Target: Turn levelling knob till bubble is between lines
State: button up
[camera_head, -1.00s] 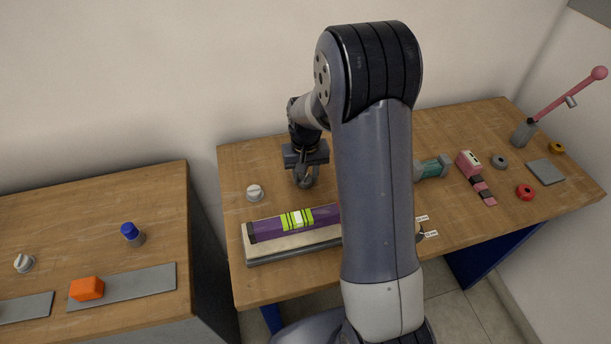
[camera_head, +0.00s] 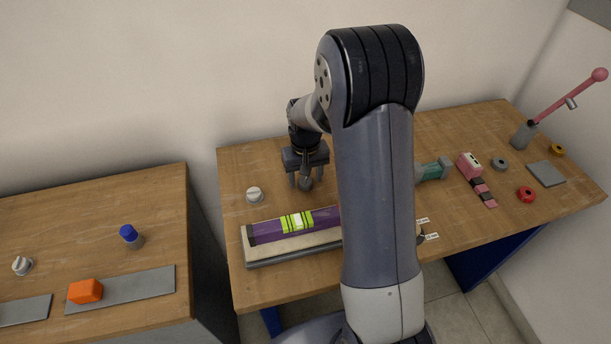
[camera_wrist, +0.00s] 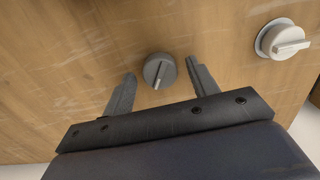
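The purple spirit level (camera_head: 265,231) lies on a pale beam on the table, in front of my gripper. Its yellow-green window (camera_head: 297,220) shows lines and a white patch; the bubble's exact place is too small to tell. A grey round knob (camera_wrist: 160,71) with a light pointer mark shows in the wrist view, between my fingers. My gripper (camera_wrist: 162,84) is open, one finger on each side of the knob, with gaps visible on both sides. In the head view my gripper (camera_head: 306,183) points down over the table behind the level.
A white knob (camera_head: 254,194) stands left of my gripper, and also shows in the wrist view (camera_wrist: 283,40). My arm hides the level's right end. A green-grey device (camera_head: 433,170), a pink block (camera_head: 469,165) and a pink lever (camera_head: 565,99) stand to the right.

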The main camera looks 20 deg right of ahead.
aim_at(306, 179)
notch_tip(306, 179, up, 11)
jog(key=b, duration=0.1)
dwell(0.6)
jog(key=shift+f, duration=0.25)
notch_tip(306, 179, down, 11)
jog(key=shift+r+p, duration=0.2)
jog(key=shift+p, duration=0.4)
jog(key=shift+r, duration=0.1)
